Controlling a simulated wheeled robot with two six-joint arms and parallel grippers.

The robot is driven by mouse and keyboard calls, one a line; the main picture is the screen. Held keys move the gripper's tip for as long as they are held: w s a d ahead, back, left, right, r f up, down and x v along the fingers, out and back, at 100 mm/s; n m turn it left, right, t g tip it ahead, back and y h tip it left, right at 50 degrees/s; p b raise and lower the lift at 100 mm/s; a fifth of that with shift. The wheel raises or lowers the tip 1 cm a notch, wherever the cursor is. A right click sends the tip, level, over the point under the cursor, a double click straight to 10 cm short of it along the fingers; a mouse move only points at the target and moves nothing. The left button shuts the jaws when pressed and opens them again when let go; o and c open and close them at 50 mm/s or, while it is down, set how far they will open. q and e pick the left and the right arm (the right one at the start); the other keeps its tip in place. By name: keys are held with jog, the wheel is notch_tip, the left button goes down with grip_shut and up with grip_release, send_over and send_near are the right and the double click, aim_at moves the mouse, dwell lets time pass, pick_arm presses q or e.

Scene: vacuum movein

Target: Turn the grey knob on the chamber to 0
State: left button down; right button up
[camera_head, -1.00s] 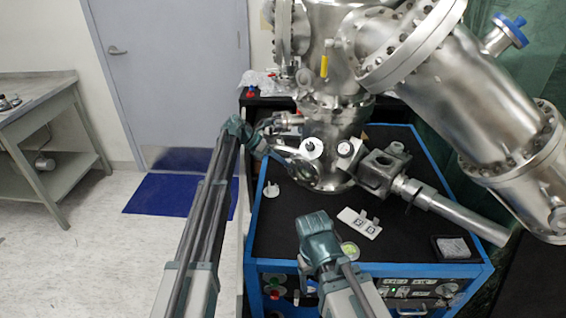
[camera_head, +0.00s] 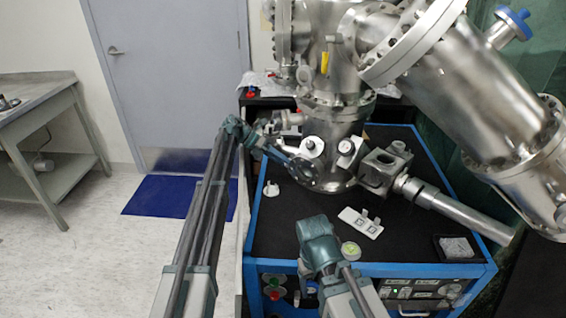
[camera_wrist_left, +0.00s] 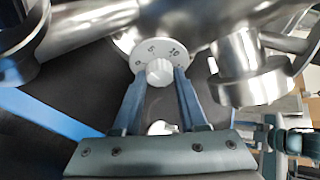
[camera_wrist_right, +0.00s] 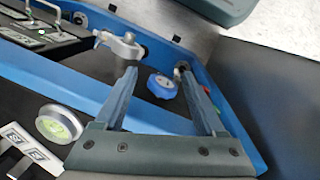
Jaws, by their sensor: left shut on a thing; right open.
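The grey knob (camera_wrist_left: 159,72) is a small pale cylinder in the middle of a round dial plate with the marks 0, 5 and 10 in the left wrist view. The 0 is at left, the 10 at upper right. I cannot make out a pointer. My left gripper (camera_wrist_left: 160,76) is shut on the knob, one finger on each side. In the head view it reaches the lower part of the steel chamber (camera_head: 338,120), by a white dial (camera_head: 308,146). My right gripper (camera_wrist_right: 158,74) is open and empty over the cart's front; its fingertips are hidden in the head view.
The right wrist view shows a blue knob (camera_wrist_right: 162,86).

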pick_arm(q)
jog(key=shift+c, duration=2.2)
grip_release()
